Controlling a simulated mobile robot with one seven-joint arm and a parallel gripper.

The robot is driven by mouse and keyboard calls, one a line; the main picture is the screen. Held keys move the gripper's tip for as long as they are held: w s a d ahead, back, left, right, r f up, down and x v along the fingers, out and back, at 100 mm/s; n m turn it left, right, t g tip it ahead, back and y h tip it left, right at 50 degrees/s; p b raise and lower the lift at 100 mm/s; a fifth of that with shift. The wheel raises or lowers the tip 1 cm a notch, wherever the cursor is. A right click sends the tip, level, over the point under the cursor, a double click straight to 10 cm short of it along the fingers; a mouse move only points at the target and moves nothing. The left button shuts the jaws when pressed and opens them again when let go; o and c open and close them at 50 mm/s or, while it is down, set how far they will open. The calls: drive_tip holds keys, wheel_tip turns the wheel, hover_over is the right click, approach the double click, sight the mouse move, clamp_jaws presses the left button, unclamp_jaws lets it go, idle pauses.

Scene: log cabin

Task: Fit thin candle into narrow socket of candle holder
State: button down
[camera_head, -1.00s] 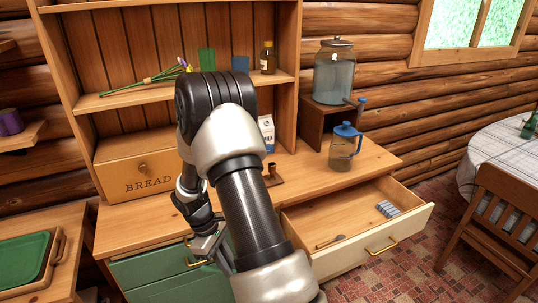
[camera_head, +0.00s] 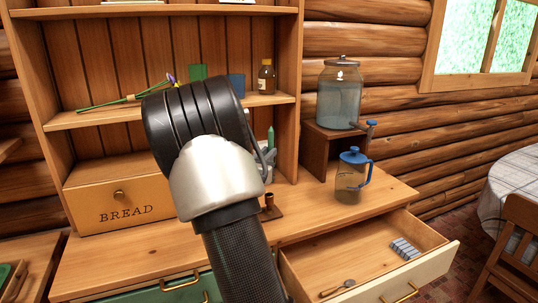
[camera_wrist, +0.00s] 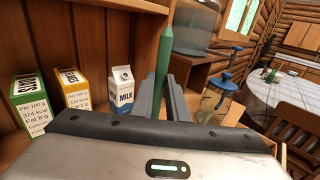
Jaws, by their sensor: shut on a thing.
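A green candle (camera_wrist: 163,58) stands upright between the fingers of my gripper (camera_wrist: 163,92) in the wrist view. The gripper is shut on it. In the head view the candle's tip (camera_head: 271,136) shows just right of my arm, beside part of the gripper (camera_head: 267,156); the arm hides the rest. The brown candle holder (camera_head: 269,208) stands on the counter, below the gripper in the head view, partly hidden by my arm. Its socket openings are too small to tell apart. I cannot make it out in the wrist view.
A blue-lidded pitcher (camera_head: 350,180) stands right of the holder, with a glass dispenser (camera_head: 340,95) on a wooden stand behind. A milk carton (camera_wrist: 122,88) stands left of the gripper. An open drawer (camera_head: 365,268) juts out below the counter. A bread box (camera_head: 118,197) is at left.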

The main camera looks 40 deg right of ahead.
drive_tip(key=shift+w+r+t, duration=0.3)
drive_tip(key=shift+w+r, duration=0.05)
drive_tip(key=shift+r, duration=0.25)
drive_tip(key=shift+f+b, duration=2.45)
drive_tip(key=shift+f, duration=0.45)
drive_tip(key=shift+f+b, duration=2.1)
drive_tip(key=shift+b, duration=0.1)
drive_tip(key=c, duration=1.7)
unclamp_jaws()
drive_tip(key=shift+o, duration=0.2)
drive_tip(key=shift+a, duration=0.1)
drive_tip(key=p+v, duration=0.2)
drive_tip(key=v, duration=1.5)
drive_tip(key=shift+a, duration=0.15)
drive_tip(key=shift+s+r, duration=0.1)
